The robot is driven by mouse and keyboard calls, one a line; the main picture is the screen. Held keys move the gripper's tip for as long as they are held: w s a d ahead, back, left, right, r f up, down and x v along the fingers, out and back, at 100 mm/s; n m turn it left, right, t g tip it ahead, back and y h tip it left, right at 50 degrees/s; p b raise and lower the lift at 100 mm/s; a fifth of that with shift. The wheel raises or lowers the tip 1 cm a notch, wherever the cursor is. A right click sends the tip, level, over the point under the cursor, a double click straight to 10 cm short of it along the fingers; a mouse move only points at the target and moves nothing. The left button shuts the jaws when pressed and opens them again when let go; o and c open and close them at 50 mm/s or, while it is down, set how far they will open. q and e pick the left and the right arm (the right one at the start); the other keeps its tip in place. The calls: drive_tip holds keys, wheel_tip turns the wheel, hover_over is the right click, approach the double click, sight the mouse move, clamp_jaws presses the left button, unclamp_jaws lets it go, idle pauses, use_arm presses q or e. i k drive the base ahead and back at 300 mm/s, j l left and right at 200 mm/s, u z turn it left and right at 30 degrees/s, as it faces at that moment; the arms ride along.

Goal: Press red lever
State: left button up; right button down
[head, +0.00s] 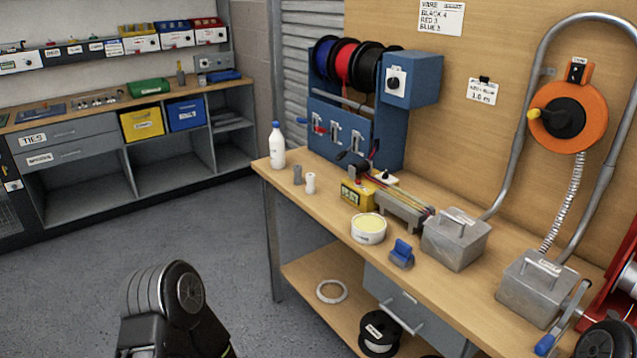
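A small red-tipped lever (318,127) shows on the front of the blue wire stand (340,141), at the back left of the workbench. Pale lever-like fittings sit to its right on the same blue front. The stand holds blue, red and black wire spools (345,62). A yellow unit (357,193) with a green display and a small red part stands on the bench in front of the stand. Neither gripper is in view. A dark rounded link of my arm shows at the bottom left, well apart from the bench.
The wooden workbench (330,215) carries a white bottle (277,147), a white tub (368,229), a blue tool (402,254) and two grey metal blocks with handles (455,240). An orange reel (568,108) hangs at right. Open floor (200,235) lies left of the bench.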

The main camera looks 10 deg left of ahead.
sight(320, 129)
drive_tip(key=i+j+u, duration=0.1)
drive_tip(key=j, duration=0.25)
drive_tip(key=i+j, duration=0.1)
drive_tip(key=i, duration=0.55)
drive_tip(key=i+j, duration=0.25)
drive_tip(key=j, duration=0.2)
drive_tip(key=z, duration=0.55)
drive_tip(key=j+z, duration=0.9)
drive_tip(key=k+j+z, duration=0.1)
drive_tip(key=j+z, duration=0.35)
drive_tip(key=k+j, duration=0.15)
drive_tip(key=j, duration=0.25)
drive_tip(key=k+j+z, duration=0.1)
drive_tip(key=j, duration=0.3)
drive_tip(key=k+j, duration=0.25)
drive_tip(key=j, duration=0.15)
drive_tip(key=k+j+z, duration=0.15)
drive_tip(key=j, duration=0.25)
